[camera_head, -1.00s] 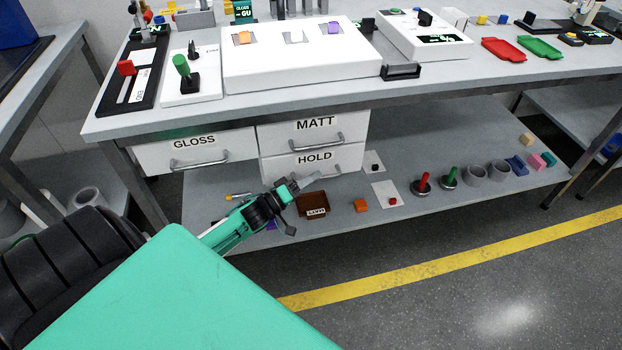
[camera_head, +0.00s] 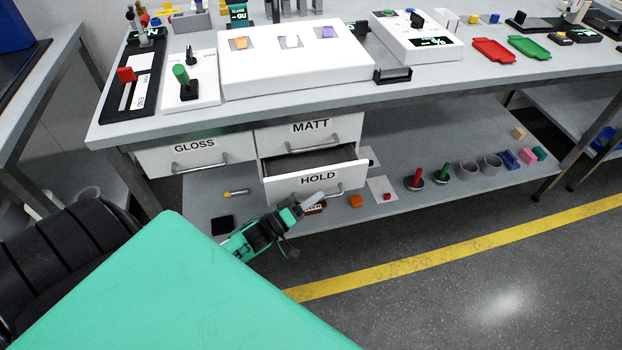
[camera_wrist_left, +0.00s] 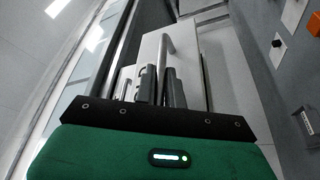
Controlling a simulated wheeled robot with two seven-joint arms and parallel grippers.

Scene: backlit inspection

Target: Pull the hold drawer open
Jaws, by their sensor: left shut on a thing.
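The hold drawer (camera_head: 316,180) is the lower white drawer labelled HOLD, under the bench. It stands partly out, and its dark inside shows behind the front panel. Its metal bar handle (camera_head: 335,190) is partly hidden by my left gripper (camera_head: 305,205). In the left wrist view the left gripper (camera_wrist_left: 160,86) is shut on the drawer handle (camera_wrist_left: 166,48), with the white drawer front (camera_wrist_left: 185,45) just beyond. My right gripper is in neither view.
The gloss drawer (camera_head: 197,155) and matt drawer (camera_head: 308,131) are closed. The lower shelf (camera_head: 440,150) holds several small items, including an orange block (camera_head: 355,201). The bench top (camera_head: 420,80) above carries white devices and trays. Floor in front is clear.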

